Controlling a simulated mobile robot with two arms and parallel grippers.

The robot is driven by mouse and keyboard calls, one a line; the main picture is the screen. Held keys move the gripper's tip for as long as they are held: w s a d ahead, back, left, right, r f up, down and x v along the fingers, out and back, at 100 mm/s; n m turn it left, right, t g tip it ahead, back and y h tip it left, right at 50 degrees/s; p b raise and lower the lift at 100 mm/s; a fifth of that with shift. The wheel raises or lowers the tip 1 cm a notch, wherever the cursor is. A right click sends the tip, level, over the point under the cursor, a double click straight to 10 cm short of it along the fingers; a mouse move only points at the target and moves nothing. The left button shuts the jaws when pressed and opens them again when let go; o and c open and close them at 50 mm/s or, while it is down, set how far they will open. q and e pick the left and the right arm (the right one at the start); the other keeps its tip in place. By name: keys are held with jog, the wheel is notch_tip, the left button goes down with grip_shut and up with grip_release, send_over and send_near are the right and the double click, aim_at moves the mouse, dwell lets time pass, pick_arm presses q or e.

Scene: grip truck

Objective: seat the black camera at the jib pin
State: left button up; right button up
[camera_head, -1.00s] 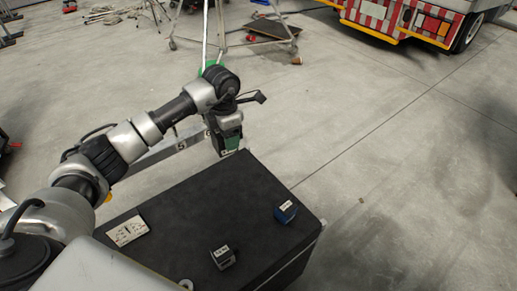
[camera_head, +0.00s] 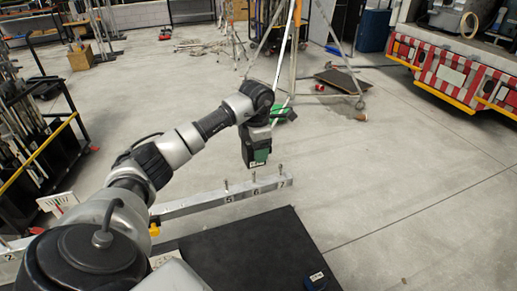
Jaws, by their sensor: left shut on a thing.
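My left gripper (camera_head: 257,140) is shut on a dark box with a green patch (camera_head: 259,156) and a small white label at its lower edge. I cannot tell for sure that this box is the black camera. The box hangs above the grey numbered bar (camera_head: 205,203), apart from it in the picture. Short upright pins stand on the bar by the labels 5, 6 and 7, including one near 6 (camera_head: 253,178) and one near 7 (camera_head: 281,169). No sign shows which is the jib pin. My right gripper is not in view.
A tripod stand (camera_head: 355,85) and a red-white striped truck (camera_head: 455,75) stand behind. Floor on the right is clear.

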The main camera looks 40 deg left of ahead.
pick_arm(q)
jog(key=shift+f+b, duration=2.95)
jog(key=shift+f, duration=1.45)
jog(key=o, duration=1)
jog(key=shift+o, duration=0.2)
notch_tip(320, 180, up, 11)
jog(key=shift+f+b, duration=0.15)
jog(key=shift+b, duration=1.05)
